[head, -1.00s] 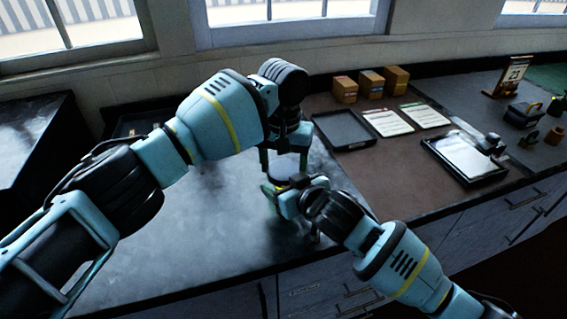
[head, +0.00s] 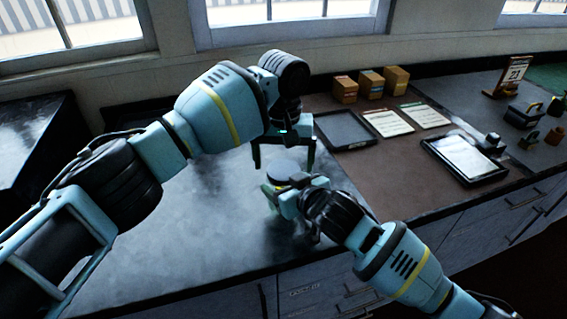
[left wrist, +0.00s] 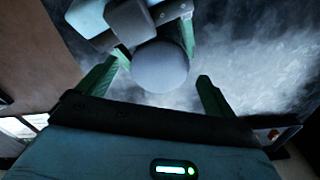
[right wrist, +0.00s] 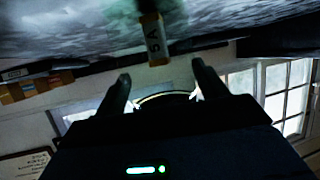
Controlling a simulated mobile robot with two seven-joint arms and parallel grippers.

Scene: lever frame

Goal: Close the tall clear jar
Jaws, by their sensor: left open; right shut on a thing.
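A grey round lid (head: 283,171) shows at the top of the jar, seen from above in the left wrist view (left wrist: 160,68). The jar (head: 288,186) is mostly hidden by my right gripper; a yellow band shows below the lid. I cannot tell whether the lid sits flush. My left gripper (head: 284,164) points down over the lid, its fingers open on either side. My right gripper (head: 273,193) is shut on the jar from the side.
The dark counter (head: 170,235) is clear to the left and in front. A black tray (head: 345,130), papers (head: 388,122) and several small boxes (head: 370,82) stand behind to the right. A tablet-like tray (head: 465,158) and a calendar (head: 516,70) are farther right.

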